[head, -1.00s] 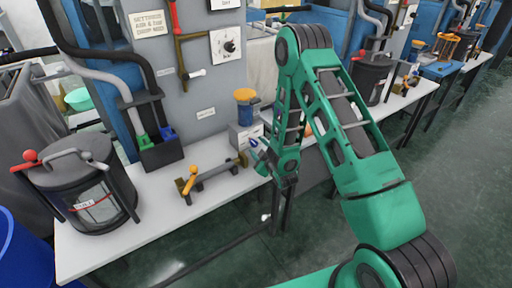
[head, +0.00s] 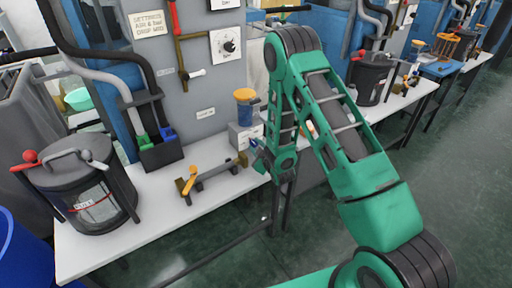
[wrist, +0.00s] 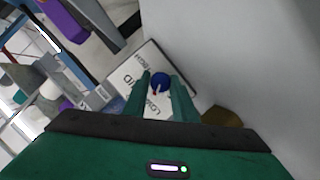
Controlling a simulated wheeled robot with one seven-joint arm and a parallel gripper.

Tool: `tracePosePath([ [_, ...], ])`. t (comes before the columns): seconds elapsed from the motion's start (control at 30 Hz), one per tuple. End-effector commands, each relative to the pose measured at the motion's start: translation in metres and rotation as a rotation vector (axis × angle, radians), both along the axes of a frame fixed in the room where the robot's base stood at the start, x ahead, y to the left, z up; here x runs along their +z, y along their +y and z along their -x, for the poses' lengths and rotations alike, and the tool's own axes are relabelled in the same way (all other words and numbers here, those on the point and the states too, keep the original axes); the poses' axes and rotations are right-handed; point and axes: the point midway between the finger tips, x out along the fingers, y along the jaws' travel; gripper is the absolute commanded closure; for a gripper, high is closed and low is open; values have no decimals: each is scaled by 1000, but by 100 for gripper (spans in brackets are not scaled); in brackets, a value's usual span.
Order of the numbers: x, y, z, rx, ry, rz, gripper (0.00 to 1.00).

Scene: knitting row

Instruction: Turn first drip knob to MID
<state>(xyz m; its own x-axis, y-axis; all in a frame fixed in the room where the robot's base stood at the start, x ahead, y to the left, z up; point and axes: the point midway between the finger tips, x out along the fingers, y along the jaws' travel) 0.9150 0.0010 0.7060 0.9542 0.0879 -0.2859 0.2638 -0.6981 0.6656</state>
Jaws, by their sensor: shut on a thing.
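The first drip knob (wrist: 161,81) is small and blue in the wrist view, on a white label plate (wrist: 122,94). LOW, part of MID and HIGH can be read around it. A small red mark shows at its lower edge, on the LOW side; I cannot tell its exact setting. My gripper (wrist: 161,77) has its green fingers on both sides of the knob, shut on it. Part of the blue knob shows there.
A yellow-handled lever fixture (head: 190,184) stands on the white bench (head: 160,230), left of my gripper. A dark lidded pot (head: 85,180) is at the far left. A grey panel with a dial (head: 228,45) rises behind. The floor on the right is clear.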

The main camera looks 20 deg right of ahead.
Motion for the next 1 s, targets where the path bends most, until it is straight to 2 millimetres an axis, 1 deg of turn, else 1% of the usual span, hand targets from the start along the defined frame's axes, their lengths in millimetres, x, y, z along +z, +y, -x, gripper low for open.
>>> tracePosePath([
  [0.37,0,2,1,1,29,-83,98],
  [1.0,1,2,-3,-2,110,-338,98],
])
